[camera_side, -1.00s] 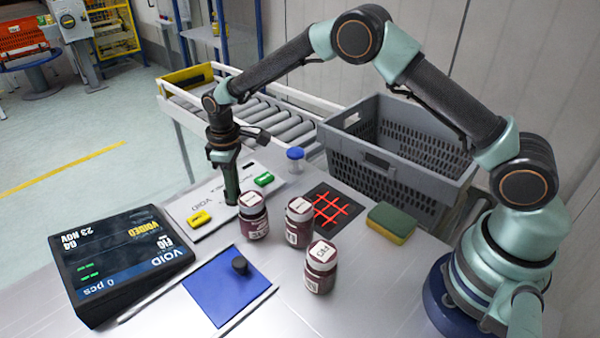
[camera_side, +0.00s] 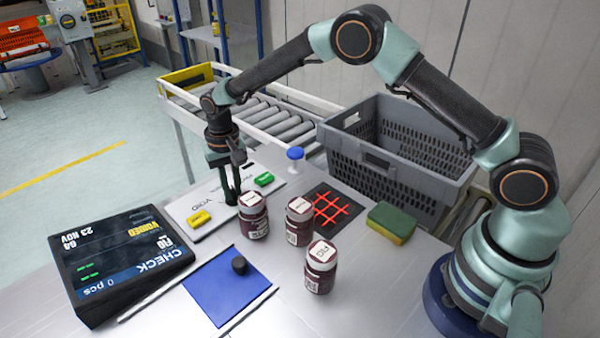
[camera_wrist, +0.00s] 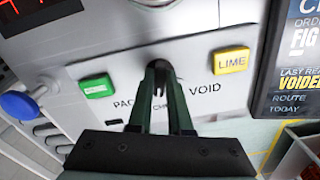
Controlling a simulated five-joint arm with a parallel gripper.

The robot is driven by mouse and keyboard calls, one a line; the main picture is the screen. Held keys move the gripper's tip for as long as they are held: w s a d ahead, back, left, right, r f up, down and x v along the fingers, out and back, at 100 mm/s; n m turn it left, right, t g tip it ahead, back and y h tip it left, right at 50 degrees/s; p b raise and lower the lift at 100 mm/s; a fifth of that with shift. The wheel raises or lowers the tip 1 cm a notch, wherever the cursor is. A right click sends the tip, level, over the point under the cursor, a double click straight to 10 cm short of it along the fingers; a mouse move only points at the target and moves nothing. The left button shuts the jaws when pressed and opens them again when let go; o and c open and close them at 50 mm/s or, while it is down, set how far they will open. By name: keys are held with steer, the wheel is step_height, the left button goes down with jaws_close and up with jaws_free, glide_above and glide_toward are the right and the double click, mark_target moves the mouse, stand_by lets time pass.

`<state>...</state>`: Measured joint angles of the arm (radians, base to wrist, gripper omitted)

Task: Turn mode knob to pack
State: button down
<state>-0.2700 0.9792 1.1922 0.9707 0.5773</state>
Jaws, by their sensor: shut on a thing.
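The white panel (camera_side: 205,208) carries the mode knob, which is mostly hidden by my gripper (camera_side: 232,197). In the wrist view, my gripper (camera_wrist: 161,72) points down at the panel (camera_wrist: 205,60) with its fingers closed around the knob. The labels around the knob read "PAC…" on the left, "CHE…" under the fingers and "VOID" on the right. The knob's own pointer cannot be made out. The black display (camera_side: 120,255) reads "CHECK", "0 pcs" and "VOIDED".
A green button (camera_side: 264,179) and a yellow button (camera_side: 199,217) flank the knob. A blue mushroom button (camera_side: 295,153) stands behind. Several dark jars (camera_side: 253,216) stand close to my gripper's right. A grey crate (camera_side: 400,165), sponge (camera_side: 391,222) and blue pad (camera_side: 215,285) are farther off.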

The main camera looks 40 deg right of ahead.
steer(key=m, duration=0.4)
steer(key=shift+w+a, duration=0.1)
steer(key=shift+r+m, duration=0.1)
steer(key=shift+m, duration=2)
steer(key=c, duration=0.8)
jaws_free()
steer(key=shift+c, duration=0.2)
step_height(320, 180, up, 12)
